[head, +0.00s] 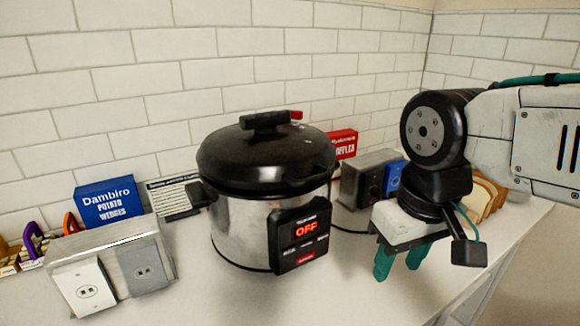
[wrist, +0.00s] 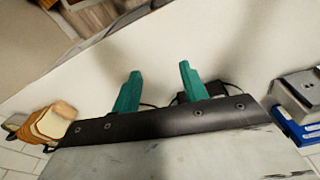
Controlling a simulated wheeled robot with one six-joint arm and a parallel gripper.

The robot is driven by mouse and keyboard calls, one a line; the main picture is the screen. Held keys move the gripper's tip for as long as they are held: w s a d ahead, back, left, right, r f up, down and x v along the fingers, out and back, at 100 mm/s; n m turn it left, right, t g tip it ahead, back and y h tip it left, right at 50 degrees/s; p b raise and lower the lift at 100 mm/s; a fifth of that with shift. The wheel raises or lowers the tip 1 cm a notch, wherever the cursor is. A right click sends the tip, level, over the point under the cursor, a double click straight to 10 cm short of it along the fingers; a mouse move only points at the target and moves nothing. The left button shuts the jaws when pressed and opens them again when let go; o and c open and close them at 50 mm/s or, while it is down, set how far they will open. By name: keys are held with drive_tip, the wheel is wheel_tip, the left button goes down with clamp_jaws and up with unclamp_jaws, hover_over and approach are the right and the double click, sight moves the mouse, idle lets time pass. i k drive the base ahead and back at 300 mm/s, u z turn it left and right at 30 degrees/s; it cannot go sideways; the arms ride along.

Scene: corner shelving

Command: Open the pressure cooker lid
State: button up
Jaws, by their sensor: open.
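The pressure cooker (head: 240,235) stands on the white counter in the head view, a steel pot with a front panel (head: 300,238) reading OFF in red. Its black lid (head: 265,160) sits on top and looks closed. The lid has a black top handle (head: 264,121) with a red piece at its right end. My gripper (head: 400,262) is right of the cooker, pointing down, apart from it and lower than the lid. Its green fingers are spread and empty, also in the wrist view (wrist: 158,88). The cooker cannot be made out in the wrist view.
A metal outlet box (head: 150,265) and a blue potato wedges box (head: 108,203) stand left of the cooker. Another metal box (head: 368,165), a red box (head: 343,145) and sliced bread (head: 487,197) are at the right. A tiled wall is close behind. The front counter is clear.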

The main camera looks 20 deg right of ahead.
sight(298, 155)
drive_tip(key=k, duration=1)
drive_tip(key=u, duration=1.3)
drive_tip(key=i, duration=0.65)
drive_tip(key=z, duration=1)
